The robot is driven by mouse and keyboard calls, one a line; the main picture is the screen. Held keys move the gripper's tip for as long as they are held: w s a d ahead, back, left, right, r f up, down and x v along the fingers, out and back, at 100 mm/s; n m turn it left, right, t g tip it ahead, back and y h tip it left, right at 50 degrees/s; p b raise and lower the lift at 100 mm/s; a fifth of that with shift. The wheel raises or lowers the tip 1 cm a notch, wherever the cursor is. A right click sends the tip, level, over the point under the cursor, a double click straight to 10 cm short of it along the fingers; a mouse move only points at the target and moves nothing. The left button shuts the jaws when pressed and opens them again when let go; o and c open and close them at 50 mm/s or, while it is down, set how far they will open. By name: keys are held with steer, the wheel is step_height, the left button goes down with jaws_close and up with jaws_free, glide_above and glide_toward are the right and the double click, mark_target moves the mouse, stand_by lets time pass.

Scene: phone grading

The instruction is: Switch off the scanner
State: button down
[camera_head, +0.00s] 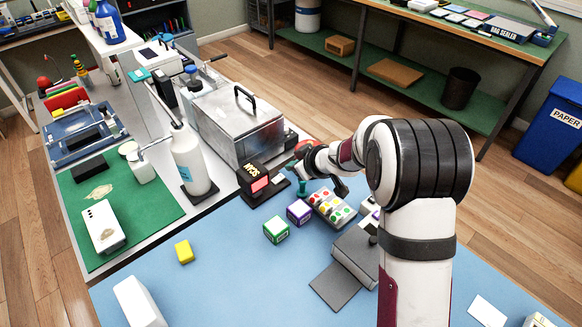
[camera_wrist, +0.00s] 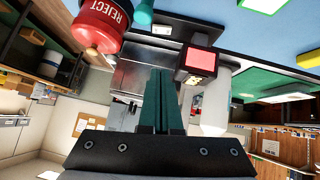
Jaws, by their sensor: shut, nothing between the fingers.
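The scanner is a small black box (camera_head: 258,181) with white lettering and a glowing red-pink panel. It stands on a dark base at the edge of the blue mat, just in front of the metal case. My gripper (camera_head: 291,166) is close to the right of the scanner, partly hidden by my wrist. In the wrist view, the scanner's red panel (camera_wrist: 201,60) shows to the right of my gripper (camera_wrist: 162,70). Its two dark teal fingers are together and empty. They look apart from the scanner. I cannot make out a switch on the scanner.
Purple (camera_head: 299,211) and green (camera_head: 276,229) boxes sit in front.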

glide_above(279, 175)
steer(key=s+d, duration=0.1)
steer(key=s, duration=0.2)
steer(key=f, duration=0.7)
steer(key=shift+w, duration=0.2)
steer(key=shift+w+d+f, duration=0.1)
steer(key=shift+d+f, duration=0.05)
steer(key=shift+f, duration=0.5)
steer(key=shift+d+f, duration=0.1)
steer(key=shift+f, duration=0.5)
steer(key=shift+w+f, duration=0.1)
steer(key=shift+f, duration=0.5)
